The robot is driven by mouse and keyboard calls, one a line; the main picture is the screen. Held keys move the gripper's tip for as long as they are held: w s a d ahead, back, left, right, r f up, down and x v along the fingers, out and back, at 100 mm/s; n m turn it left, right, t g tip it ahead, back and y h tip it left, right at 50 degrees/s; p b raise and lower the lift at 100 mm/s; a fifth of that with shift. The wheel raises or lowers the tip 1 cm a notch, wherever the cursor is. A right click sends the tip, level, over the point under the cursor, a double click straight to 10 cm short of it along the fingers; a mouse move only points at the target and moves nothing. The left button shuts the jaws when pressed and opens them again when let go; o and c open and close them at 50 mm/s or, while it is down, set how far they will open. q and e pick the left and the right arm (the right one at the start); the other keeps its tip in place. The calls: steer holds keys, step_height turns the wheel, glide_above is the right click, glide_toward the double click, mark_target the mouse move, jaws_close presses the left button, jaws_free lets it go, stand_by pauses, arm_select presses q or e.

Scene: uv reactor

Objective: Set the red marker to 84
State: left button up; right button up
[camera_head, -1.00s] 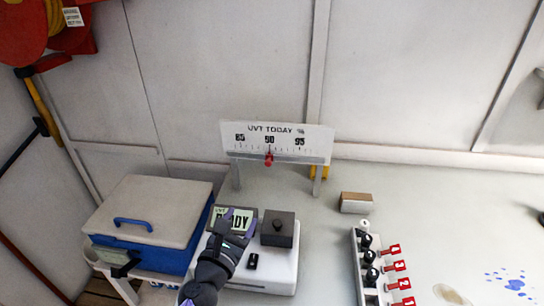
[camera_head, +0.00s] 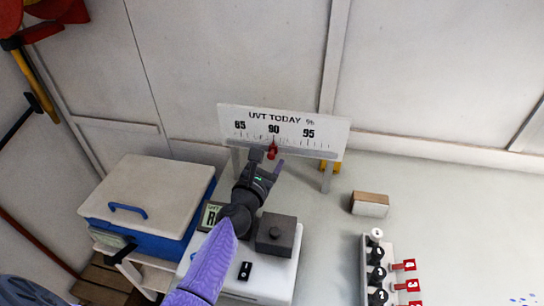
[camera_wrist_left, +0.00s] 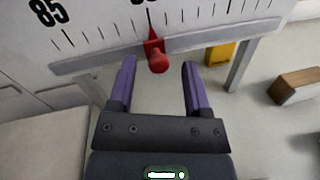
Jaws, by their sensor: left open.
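The red marker (camera_head: 272,152) sits on the rail of the white scale board (camera_head: 228,118), titled "UVT TODAY %". Its tip points at about 90 on the scale. In the left wrist view, the red marker (camera_wrist_left: 157,58) has a pointed top and a round knob facing me. My left gripper (camera_head: 268,160) is open just in front of and below the marker. In the left wrist view, the left gripper's purple fingers (camera_wrist_left: 158,75) stand on either side of the knob, with visible gaps, not touching it. My right gripper is not in view.
A white device with a display (camera_head: 211,215) and dark grey box (camera_head: 276,235) stands below the board. A blue cooler (camera_head: 160,250) is at left. A brown-and-white block (camera_head: 370,204) and a rack of black-knobbed valves (camera_head: 376,256) are at right.

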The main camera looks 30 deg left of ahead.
arm_select(q)
steer(key=shift+w+a, duration=0.1)
steer(key=shift+w, duration=1)
steer(key=shift+c, duration=0.3)
jaws_close()
steer(key=shift+f, duration=0.1)
